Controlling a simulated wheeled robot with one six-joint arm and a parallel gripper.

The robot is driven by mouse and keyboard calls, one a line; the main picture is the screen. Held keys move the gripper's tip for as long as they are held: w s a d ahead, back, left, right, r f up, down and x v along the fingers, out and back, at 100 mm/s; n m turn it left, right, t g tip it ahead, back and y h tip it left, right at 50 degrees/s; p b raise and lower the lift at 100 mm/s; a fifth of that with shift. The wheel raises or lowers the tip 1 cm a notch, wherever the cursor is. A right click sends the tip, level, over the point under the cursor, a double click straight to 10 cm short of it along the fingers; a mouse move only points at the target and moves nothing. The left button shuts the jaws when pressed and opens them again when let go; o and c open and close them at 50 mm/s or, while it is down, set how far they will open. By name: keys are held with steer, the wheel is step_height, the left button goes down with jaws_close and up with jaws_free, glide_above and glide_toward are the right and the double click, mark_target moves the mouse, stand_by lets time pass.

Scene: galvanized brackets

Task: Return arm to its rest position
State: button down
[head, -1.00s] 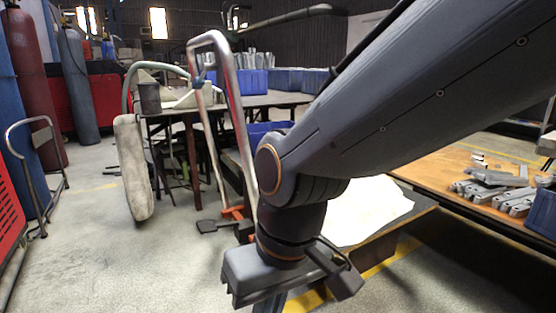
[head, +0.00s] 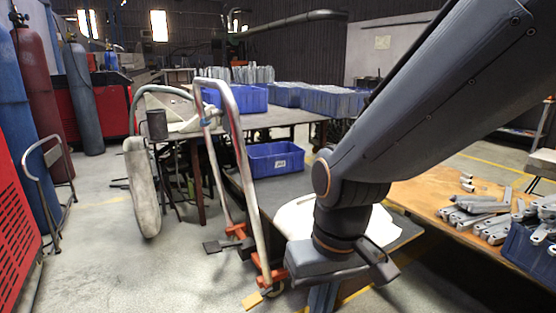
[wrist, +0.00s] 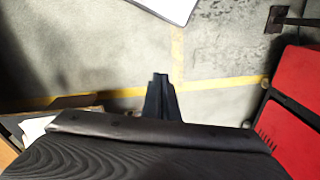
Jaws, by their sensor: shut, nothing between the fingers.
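My arm reaches down from the upper right of the head view, bent at a joint above the wrist. My gripper (head: 322,299) points down at the bottom of that view, its tips cut off by the frame edge. In the wrist view my gripper (wrist: 160,78) shows as two dark fingers close together, shut and empty above the concrete floor. It is clear of the tables and touches nothing that I can see.
A hand truck (head: 243,170) with an orange base stands just left of my wrist. A wooden table (head: 425,196) with grey brackets (head: 485,217) is at the right. A blue bin (head: 275,160) sits behind. Red cabinets (wrist: 295,80) stand right in the wrist view. Floor at left is open.

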steer(key=s+d+r+m+h+p, duration=0.1)
steer(key=s+d+r+m+p, duration=0.1)
steer(key=d+r+p, duration=1.1)
steer(key=shift+s+r+m+p, duration=0.15)
steer(key=shift+r+m+p, duration=0.8)
steer(key=shift+p, duration=2.05)
